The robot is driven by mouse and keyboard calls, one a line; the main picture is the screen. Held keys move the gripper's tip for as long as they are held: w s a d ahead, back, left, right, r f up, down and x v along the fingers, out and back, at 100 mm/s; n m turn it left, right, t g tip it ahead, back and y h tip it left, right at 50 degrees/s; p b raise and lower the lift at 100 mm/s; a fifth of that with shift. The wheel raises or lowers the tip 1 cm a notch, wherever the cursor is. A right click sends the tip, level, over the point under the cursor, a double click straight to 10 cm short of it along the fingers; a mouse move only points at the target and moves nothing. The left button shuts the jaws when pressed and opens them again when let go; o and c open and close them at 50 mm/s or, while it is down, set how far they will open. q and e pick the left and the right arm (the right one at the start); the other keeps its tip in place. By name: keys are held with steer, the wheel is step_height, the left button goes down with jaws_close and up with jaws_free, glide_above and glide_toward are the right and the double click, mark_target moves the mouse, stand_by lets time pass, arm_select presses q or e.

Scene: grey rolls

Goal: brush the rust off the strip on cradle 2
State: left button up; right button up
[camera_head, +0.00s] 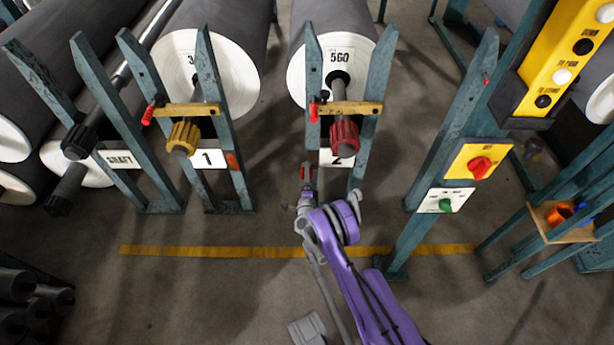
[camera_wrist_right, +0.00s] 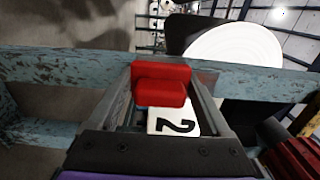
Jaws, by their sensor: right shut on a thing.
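Cradle 2 (camera_head: 383,75) is a blue-green stand bearing a grey roll labelled 560 (camera_head: 330,25). A yellow-brown strip (camera_head: 358,108) lies across its uprights, above the red ribbed knob (camera_head: 343,133); rust cannot be made out. My right gripper (camera_head: 307,177) is in front of and below the strip, left of the number 2 plate (camera_head: 326,158). It is shut on a red block (camera_wrist_right: 162,84), apart from the strip. The block's underside is hidden, so I cannot tell whether it has bristles. The plate (camera_wrist_right: 174,122) shows behind the fingers in the wrist view. My left gripper is out of view.
Cradle 1 (camera_head: 208,75) with a yellow knob (camera_head: 183,137) stands to the left. A control post (camera_head: 455,125) and a small shelf with an orange cup (camera_head: 559,213) stand to the right.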

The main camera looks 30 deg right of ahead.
steer(key=shift+w+d, duration=0.25)
steer(key=shift+w, duration=0.15)
